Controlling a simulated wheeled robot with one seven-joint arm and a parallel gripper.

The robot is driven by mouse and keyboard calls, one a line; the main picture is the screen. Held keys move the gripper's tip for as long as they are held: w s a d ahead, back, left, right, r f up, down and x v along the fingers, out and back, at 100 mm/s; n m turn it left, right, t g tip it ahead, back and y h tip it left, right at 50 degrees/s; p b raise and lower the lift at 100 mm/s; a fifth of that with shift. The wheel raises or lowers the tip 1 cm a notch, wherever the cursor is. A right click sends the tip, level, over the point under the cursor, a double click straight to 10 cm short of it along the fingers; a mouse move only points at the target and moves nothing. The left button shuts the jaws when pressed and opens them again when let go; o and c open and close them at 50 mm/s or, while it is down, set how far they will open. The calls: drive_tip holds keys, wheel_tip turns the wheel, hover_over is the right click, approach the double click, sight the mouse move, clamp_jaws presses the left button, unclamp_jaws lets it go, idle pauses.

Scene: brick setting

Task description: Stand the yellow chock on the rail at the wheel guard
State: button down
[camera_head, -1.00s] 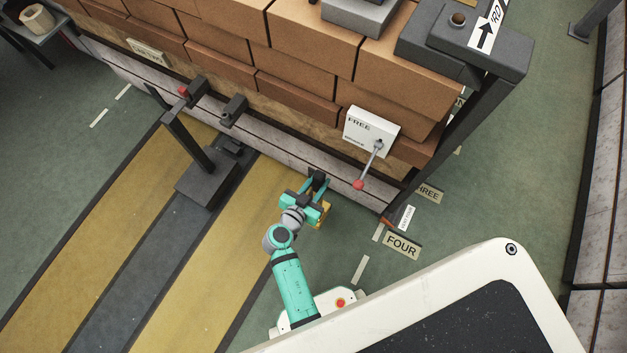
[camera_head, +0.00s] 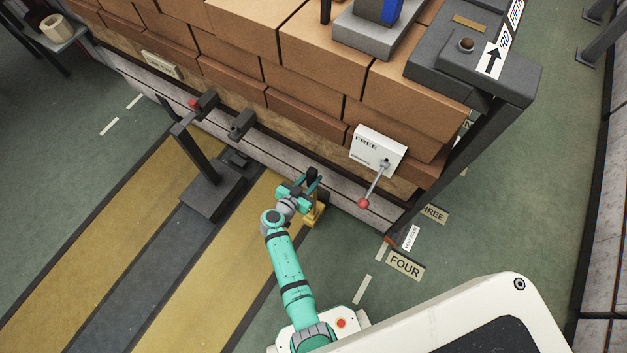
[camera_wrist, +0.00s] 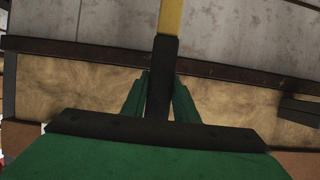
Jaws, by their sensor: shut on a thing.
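My gripper (camera_head: 308,184) is shut on the dark upper part of the yellow chock (camera_head: 314,212), near the foot of the pale wall band. In the wrist view the dark grip of the chock (camera_wrist: 161,80) stands between my green fingers, with its yellow part (camera_wrist: 170,18) beyond. The chock looks raised off or close to the floor; I cannot tell if it touches. A dark grey strip (camera_head: 140,275) runs between two yellow floor bands toward the wall. A dark block with a post (camera_head: 210,190) sits on it. I cannot tell for certain which part is the rail or wheel guard.
A white box marked FREE (camera_head: 378,150) with a red-tipped lever (camera_head: 372,190) juts from the brick stack (camera_head: 260,45), right of my gripper. Dark brackets (camera_head: 242,124) project at left. A dark frame post (camera_head: 445,165) stands right. Green floor lies open around the FOUR label (camera_head: 405,264).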

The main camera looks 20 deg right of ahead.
sight(308, 184)
drive_tip(key=shift+w+f, duration=0.3)
drive_tip(key=shift+w, duration=0.2)
drive_tip(key=shift+w+f, duration=0.15)
drive_tip(key=shift+f, duration=1.7)
drive_tip(key=c, duration=1.4)
unclamp_jaws()
drive_tip(key=shift+f, duration=0.15)
